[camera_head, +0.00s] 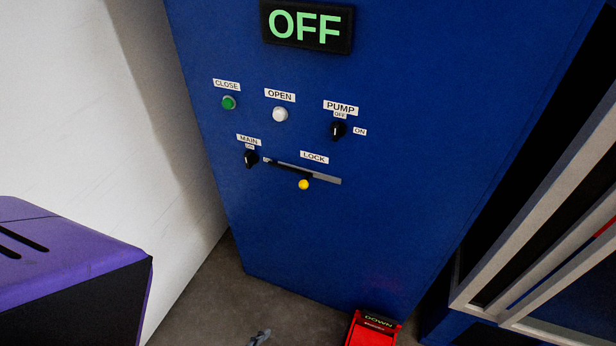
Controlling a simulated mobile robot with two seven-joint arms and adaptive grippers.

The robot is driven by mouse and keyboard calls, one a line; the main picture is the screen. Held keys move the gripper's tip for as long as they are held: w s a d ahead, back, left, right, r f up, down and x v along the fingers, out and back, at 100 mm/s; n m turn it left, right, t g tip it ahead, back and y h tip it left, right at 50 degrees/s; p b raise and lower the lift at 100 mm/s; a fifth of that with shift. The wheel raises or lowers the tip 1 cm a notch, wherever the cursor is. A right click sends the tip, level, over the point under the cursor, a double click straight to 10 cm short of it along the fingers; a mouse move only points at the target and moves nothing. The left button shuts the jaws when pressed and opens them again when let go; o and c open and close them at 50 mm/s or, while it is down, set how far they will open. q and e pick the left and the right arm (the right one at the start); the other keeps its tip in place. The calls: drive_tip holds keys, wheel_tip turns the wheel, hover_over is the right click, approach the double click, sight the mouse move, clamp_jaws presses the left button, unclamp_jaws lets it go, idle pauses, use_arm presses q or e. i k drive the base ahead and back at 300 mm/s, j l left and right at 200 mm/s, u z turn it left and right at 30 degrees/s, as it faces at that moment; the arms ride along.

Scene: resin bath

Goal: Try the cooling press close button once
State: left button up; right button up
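The green round button (229,103) sits under a CLOSE label (227,85) at the upper left of a blue cabinet front (330,240). A white button (280,114) under an OPEN label is to its right. The display (307,27) above reads OFF in green. Nothing touches the green button and nothing covers it.
A black PUMP knob (338,131), a black MAIN knob (251,158) and a yellow-knobbed LOCK lever (303,184) share the panel. A red box marked DOWN (372,331) is on the floor. A purple-topped black body (70,245) fills the lower left. A pale wall (75,100) stands left.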

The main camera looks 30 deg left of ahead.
sight(227, 103)
drive_tip(key=u, duration=1.35)
